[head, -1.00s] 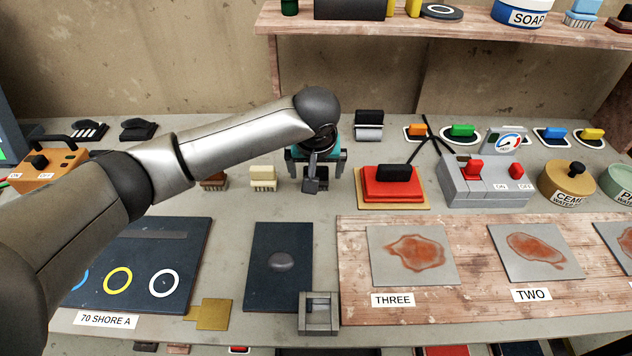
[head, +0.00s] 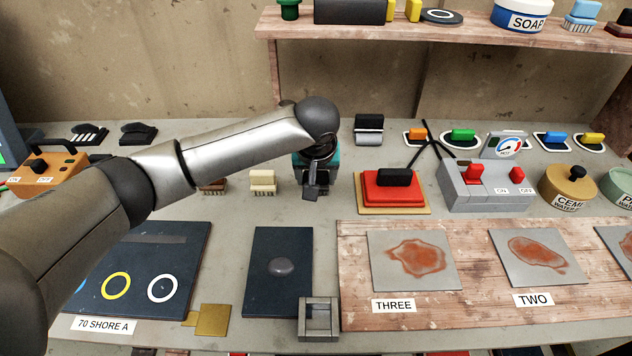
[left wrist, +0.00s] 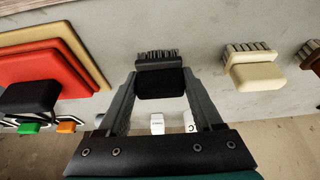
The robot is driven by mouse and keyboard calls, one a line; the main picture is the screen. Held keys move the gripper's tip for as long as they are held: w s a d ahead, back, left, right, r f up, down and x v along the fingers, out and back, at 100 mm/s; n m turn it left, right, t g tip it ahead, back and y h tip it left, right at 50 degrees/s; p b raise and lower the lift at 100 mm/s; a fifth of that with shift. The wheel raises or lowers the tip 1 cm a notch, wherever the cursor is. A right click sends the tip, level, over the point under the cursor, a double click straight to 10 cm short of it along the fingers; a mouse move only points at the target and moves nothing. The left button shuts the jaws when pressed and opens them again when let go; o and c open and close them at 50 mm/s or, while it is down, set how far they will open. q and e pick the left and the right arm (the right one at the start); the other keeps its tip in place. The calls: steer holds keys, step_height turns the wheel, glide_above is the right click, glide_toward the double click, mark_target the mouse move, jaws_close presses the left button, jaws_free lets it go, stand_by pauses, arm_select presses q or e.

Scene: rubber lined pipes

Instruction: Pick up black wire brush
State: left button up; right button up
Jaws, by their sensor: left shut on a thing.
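The black wire brush (left wrist: 160,83) shows in the left wrist view, with a dark block body and grey bristles pointing up in the picture. My left gripper (left wrist: 159,75) is shut on its body, one finger on each side. In the head view my left gripper (head: 313,186) points down at the table behind the dark plate. There the brush is mostly hidden by the gripper and wrist. My right gripper is in neither view.
A cream brush (head: 263,182) and a brown brush (head: 214,186) stand left of the gripper. A red block on a tan base (head: 393,190) is close on its right. A black-and-silver roller-like item (head: 369,130) stands behind. Bare table lies in front.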

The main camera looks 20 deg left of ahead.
arm_select(q)
steer(key=c, duration=0.3)
step_height(320, 180, up, 20)
steer(key=p, duration=0.4)
steer(key=shift+p, duration=0.35)
